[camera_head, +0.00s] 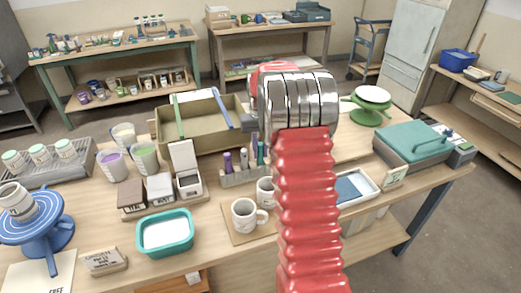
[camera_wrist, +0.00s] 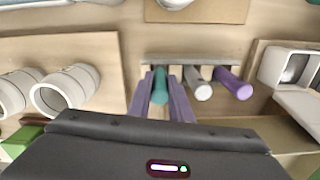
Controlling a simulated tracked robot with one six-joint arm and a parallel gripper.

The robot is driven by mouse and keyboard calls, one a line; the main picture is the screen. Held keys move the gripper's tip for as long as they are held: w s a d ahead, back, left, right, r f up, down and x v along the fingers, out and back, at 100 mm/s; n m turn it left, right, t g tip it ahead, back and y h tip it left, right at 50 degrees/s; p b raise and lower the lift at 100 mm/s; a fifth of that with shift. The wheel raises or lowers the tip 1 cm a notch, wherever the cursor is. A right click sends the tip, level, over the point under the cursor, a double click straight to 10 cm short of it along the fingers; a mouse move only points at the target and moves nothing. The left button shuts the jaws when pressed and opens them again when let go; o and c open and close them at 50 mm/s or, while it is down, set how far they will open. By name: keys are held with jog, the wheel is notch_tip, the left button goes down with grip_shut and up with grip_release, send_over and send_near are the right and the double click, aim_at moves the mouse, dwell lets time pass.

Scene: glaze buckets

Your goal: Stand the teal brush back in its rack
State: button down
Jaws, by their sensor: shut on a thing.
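The teal brush (camera_wrist: 160,84) is between the two fingers of my gripper (camera_wrist: 162,103) in the wrist view, and the gripper is shut on it. It also shows in the head view (camera_head: 261,153), upright at the right end of the grey rack (camera_head: 240,178). In the wrist view its far end lines up with the left end of the rack (camera_wrist: 207,61). I cannot tell whether it rests fully in its slot. A purple brush (camera_wrist: 234,84) and a pale grey brush (camera_wrist: 199,86) stand in the other places. My arm hides most of the gripper in the head view.
Two white mugs, one in front (camera_head: 244,214), stand on a board near the rack. Small boxes (camera_head: 188,178) stand to the left, with a teal tub (camera_head: 165,232) in front. A large olive bin (camera_head: 199,128) is behind. A white tray (camera_head: 352,187) lies to the right.

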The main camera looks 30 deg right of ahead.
jog(key=shift+f, duration=0.55)
dwell(0.9)
jog(key=c, duration=1.1)
grip_release()
jog(key=shift+r, duration=3.5)
